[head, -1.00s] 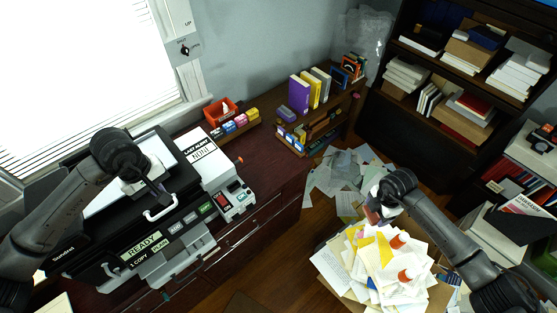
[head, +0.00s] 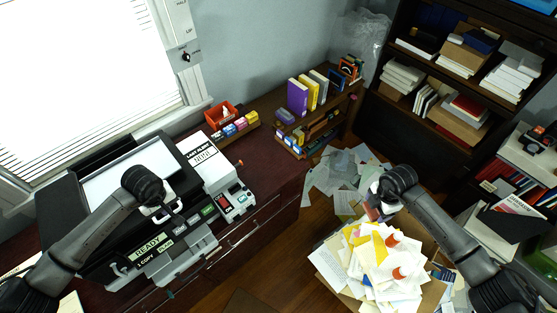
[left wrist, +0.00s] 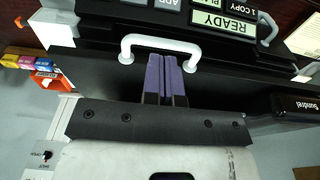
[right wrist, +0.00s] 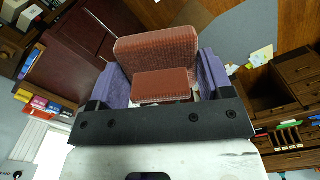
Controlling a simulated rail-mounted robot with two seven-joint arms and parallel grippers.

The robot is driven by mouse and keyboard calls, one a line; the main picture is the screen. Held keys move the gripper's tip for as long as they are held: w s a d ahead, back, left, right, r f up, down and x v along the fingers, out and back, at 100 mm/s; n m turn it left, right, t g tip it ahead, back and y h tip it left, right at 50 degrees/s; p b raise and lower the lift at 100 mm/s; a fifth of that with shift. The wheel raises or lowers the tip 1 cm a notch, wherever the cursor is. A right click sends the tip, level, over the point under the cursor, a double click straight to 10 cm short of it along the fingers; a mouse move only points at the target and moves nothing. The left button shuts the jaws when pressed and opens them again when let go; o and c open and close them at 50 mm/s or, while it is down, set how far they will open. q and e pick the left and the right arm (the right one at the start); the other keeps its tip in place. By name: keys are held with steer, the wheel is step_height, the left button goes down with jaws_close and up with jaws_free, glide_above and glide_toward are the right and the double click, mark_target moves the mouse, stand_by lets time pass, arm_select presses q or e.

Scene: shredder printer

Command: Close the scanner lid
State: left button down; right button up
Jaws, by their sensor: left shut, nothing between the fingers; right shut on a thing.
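The scanner (head: 60,205) is the black machine on the desk at the left, with a pale sheet-like panel (head: 125,175) on top. A white bar handle (left wrist: 160,42) stands on its black front edge in the left wrist view, above the control panel. I cannot tell how far the lid stands open. My left gripper (left wrist: 168,62) is shut and empty, its purple fingertips at the handle between its two legs; whether they touch is unclear. It also shows in the head view (head: 168,214). My right gripper (head: 374,208) is shut on a reddish-brown ribbed block (right wrist: 155,50), above the paper pile.
The READY panel (head: 150,246) runs along the scanner's front, and a white unit (head: 205,160) stands at its right. A heap of papers (head: 375,265) fills a box below my right gripper. The desk (head: 265,165) has free room right of the machine.

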arm_select(q)
steer(key=shift+f+p, duration=0.3)
steer(key=shift+f, duration=0.8)
arm_select(e)
steer(key=shift+r, duration=0.45)
